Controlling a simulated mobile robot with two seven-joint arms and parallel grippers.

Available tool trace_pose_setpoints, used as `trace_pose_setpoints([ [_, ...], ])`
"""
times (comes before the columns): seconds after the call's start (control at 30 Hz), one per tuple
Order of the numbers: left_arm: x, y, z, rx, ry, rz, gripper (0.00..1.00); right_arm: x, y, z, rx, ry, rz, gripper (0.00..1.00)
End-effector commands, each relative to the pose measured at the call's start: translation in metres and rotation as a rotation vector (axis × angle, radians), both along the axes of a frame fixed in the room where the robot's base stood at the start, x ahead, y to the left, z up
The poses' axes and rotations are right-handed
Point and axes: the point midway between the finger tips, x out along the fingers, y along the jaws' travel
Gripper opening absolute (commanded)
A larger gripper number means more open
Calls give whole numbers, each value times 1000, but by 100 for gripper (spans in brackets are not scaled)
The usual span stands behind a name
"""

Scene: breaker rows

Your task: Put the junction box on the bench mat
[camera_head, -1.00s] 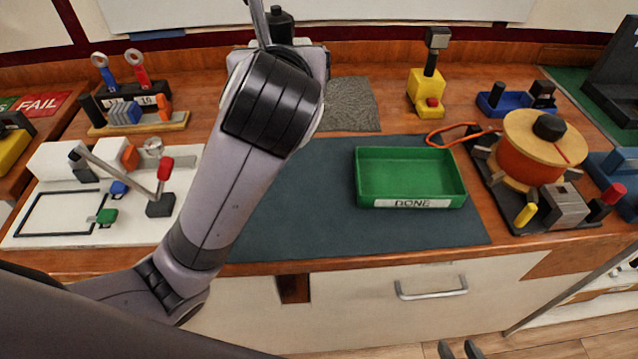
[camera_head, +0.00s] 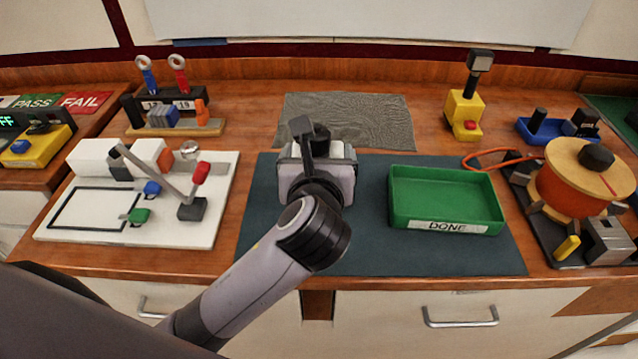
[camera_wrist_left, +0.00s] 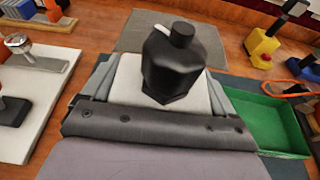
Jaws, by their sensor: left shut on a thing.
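The junction box (camera_head: 338,150) is pale grey with a black fitting on top. My left gripper (camera_head: 317,168) is shut on it, with the fingers along its sides. In the left wrist view the box (camera_wrist_left: 127,82) stands upright between the fingers, its black fitting facing the camera. In the head view it is over the back left part of the dark bench mat (camera_head: 440,258). My gripper and arm hide its lower part, so I cannot tell whether it touches the mat. My right gripper is not in view.
A green DONE tray (camera_head: 407,219) stands on the mat's right part. A grey mesh sheet (camera_head: 375,115) lies behind the mat. A white board with a lever (camera_head: 90,235) is at left, and an orange drum (camera_head: 567,192) at right. The mat's front strip is clear.

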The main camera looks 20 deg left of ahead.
Motion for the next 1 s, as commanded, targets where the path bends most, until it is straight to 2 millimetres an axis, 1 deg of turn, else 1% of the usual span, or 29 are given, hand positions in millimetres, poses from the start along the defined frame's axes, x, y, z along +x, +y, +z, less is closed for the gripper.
trace_pose_setpoints([
  [0.03,0,0,-6,1,-3,-1,38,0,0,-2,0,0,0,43],
  [0.27,0,0,-21,1,-4,0,38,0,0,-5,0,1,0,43],
  [0.43,0,0,-47,3,-1,0,38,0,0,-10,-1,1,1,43],
  [0.5,0,0,-54,2,-4,0,38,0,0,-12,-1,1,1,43],
  [0.9,0,0,-59,1,-4,0,38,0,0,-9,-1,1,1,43],
  [0.93,0,0,-60,0,-1,0,97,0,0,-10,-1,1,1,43],
  [0.97,0,0,-60,0,-1,0,100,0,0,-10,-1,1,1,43],
  [1.0,0,0,-60,0,-1,0,100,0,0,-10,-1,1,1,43],
])
